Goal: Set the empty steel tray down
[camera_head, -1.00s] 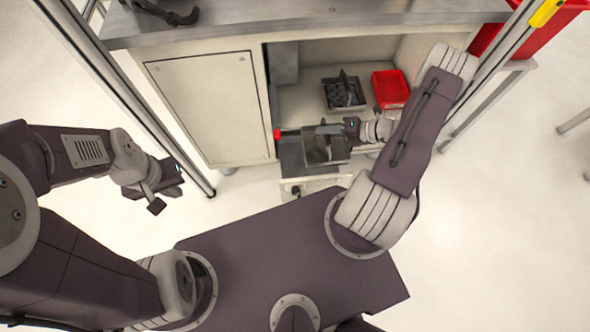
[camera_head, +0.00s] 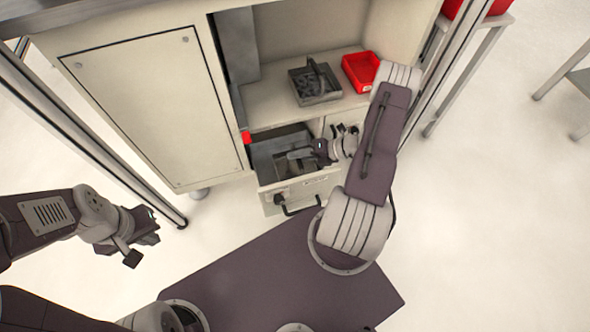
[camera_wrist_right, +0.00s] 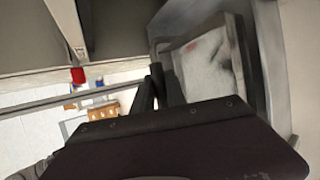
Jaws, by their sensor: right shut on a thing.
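The steel tray (camera_head: 283,163) is at the open drawer (camera_head: 308,187) below the cabinet shelf, mostly hidden by my right gripper. In the right wrist view the tray (camera_wrist_right: 205,62) is at the upper right, with a bare, shiny inside and a raised rim. My right gripper (camera_head: 310,153) reaches in from the right and is shut on the tray's edge; its fingers (camera_wrist_right: 164,88) show beside the rim. I cannot tell whether the tray touches the drawer floor. My left gripper (camera_head: 142,240) is open and empty, left of the cabinet and apart from it.
On the shelf above the drawer stand a dark grey tray (camera_head: 316,92) with dark items in it and a red bin (camera_head: 361,72). A closed cabinet door (camera_head: 155,110) is to the left. Metal posts (camera_head: 85,135) stand on either side. The floor in front is clear.

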